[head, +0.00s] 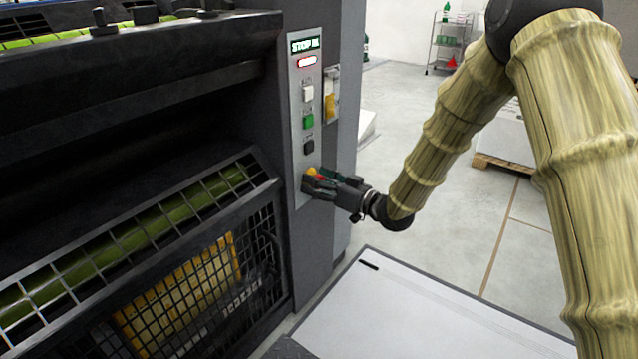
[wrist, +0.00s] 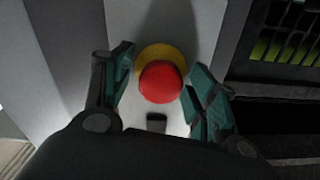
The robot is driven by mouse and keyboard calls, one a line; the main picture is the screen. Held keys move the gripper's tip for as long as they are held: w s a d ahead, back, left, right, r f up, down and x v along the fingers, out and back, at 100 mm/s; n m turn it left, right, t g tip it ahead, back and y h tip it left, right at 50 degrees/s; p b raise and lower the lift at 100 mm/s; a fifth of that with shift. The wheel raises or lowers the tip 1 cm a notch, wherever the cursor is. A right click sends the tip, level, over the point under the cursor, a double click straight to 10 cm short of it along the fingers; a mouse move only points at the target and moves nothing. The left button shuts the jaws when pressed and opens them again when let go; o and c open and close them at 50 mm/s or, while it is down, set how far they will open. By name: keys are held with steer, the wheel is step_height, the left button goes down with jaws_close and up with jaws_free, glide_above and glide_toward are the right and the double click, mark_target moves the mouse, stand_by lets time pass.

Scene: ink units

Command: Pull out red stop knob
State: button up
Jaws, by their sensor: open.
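The red stop knob (wrist: 161,82) sits on a yellow base (wrist: 160,53) on the grey control panel. In the wrist view it lies between the two fingers of my gripper (wrist: 160,88), with gaps on both sides. The fingers are open, with teal pads. In the head view, my gripper (head: 318,182) is at the lower end of the panel (head: 303,160). There it mostly hides the knob, and a bit of the yellow base (head: 311,171) shows above the fingers.
Above the knob the panel has a black button (head: 308,146), a green button (head: 308,121), a white button (head: 307,93) and a lit display (head: 305,44). A caged machine opening (head: 190,290) is at left. A white-topped surface (head: 400,310) lies below my arm.

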jaws_close()
steer(key=shift+s+d+r, duration=0.1)
steer(key=shift+d, duration=0.05)
steer(key=shift+s+d+f+p, duration=0.2)
steer(key=shift+s+d+p, duration=0.35)
steer(key=shift+p, duration=0.6)
steer(key=shift+w+d, duration=0.1)
jaws_free()
steer(key=shift+d, duration=0.15)
steer(key=shift+a, duration=0.2)
